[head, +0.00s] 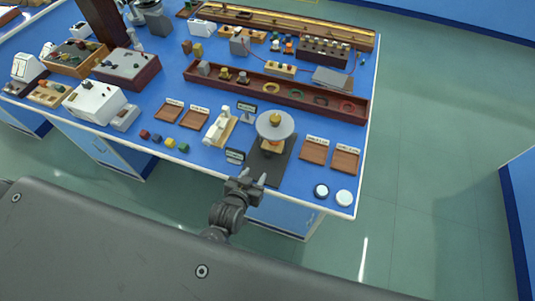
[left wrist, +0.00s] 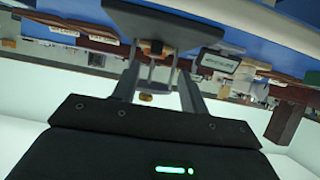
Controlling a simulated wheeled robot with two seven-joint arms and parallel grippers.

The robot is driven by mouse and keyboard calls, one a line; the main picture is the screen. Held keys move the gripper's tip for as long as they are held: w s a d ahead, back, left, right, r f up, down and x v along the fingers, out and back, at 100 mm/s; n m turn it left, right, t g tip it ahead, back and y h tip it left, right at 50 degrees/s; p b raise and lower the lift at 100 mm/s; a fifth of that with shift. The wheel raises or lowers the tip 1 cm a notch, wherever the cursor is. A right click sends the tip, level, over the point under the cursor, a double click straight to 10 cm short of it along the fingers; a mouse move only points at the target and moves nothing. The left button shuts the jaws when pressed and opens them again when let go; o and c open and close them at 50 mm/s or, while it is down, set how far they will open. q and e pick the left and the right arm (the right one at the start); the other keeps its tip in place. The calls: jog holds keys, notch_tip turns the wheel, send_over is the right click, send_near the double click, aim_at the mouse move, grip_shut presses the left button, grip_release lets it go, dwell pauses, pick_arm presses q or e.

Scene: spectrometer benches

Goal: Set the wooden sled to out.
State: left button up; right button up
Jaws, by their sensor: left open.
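A stand with a pale round disc (head: 275,124) and a brass knob on top rises from a dark base plate (head: 276,170) near the table's front edge. A small wooden block (head: 271,146) shows under the disc. It seems to be the wooden sled, but its setting cannot be told. My left gripper (head: 253,178) is open and empty in front of the base plate. In the left wrist view, the wooden block (left wrist: 158,48), thin rods and a brass knob (left wrist: 146,98) appear between the open fingers, with no visible contact. My right gripper is out of view.
A small dark label sign (head: 235,156) stands left of the base plate. Wooden trays (head: 314,151) and two round white-topped pieces (head: 343,197) lie to the right. A long wooden rail box (head: 300,100) lies behind.

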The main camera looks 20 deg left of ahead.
aim_at(268, 155)
pick_arm(q)
jog(key=shift+w+d+t, duration=0.35)
jog(key=shift+w+t, duration=0.05)
jog(key=shift+w, duration=0.45)
jog(key=p+x, duration=0.1)
jog(key=x, duration=0.8)
jog(key=shift+w+f+p, duration=0.1)
jog(key=shift+w+p, duration=0.05)
jog(key=shift+p, duration=0.25)
jog(key=shift+w+f, duration=0.15)
jog(key=shift+w, duration=0.25)
jog(key=shift+c, duration=0.8)
grip_shut()
